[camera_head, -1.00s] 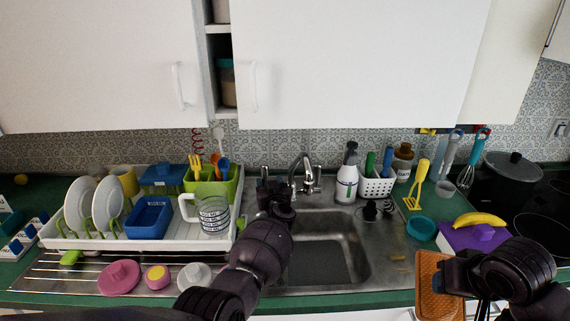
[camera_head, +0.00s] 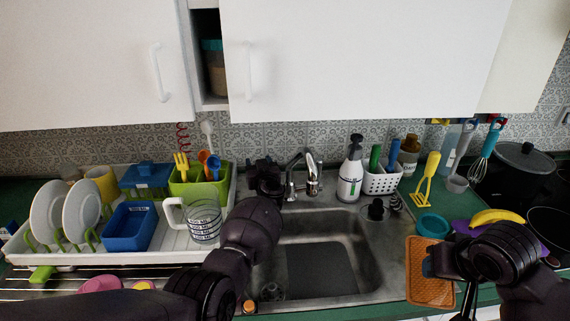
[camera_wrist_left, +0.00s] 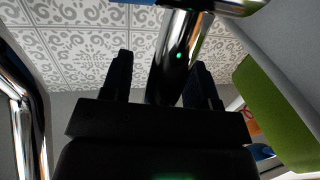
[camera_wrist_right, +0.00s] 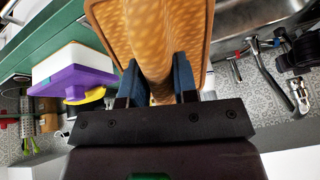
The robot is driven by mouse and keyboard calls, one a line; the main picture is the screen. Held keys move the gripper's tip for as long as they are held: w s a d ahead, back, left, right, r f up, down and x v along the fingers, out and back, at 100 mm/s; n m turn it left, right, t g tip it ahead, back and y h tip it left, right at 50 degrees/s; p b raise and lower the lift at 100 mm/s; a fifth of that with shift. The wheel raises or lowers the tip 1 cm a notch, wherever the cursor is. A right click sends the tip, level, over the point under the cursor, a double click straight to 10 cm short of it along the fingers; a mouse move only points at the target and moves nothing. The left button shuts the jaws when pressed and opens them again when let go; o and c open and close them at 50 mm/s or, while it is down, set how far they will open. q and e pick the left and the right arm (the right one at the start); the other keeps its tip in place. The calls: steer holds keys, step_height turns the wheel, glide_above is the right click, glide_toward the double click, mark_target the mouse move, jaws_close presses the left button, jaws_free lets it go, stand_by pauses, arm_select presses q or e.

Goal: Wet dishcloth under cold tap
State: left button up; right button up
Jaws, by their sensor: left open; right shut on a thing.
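The dishcloth (camera_head: 428,285), orange-brown and textured, hangs from my right gripper (camera_head: 440,263) over the right edge of the sink unit, outside the basin. In the right wrist view, the gripper's blue fingers (camera_wrist_right: 158,85) are shut on the cloth (camera_wrist_right: 150,30). The chrome tap (camera_head: 308,178) stands behind the sink basin (camera_head: 345,235). I see no water running. My left gripper (camera_head: 265,175) is open just left of the tap. In the left wrist view, a chrome cylinder (camera_wrist_left: 180,55) lies between or just beyond its fingers (camera_wrist_left: 160,80); contact cannot be told.
A white dish rack (camera_head: 160,257) with plates and a measuring jug (camera_head: 205,222) stands left of the sink. A soap bottle (camera_head: 350,172) and a white utensil basket (camera_head: 382,183) stand behind. A teal bowl (camera_head: 433,226) and banana (camera_head: 497,216) sit right. The basin looks empty.

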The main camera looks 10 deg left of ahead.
arm_select(q)
jaws_close()
stand_by(0.4)
steer(key=shift+a, duration=0.1)
arm_select(e)
steer(key=shift+d, duration=0.1)
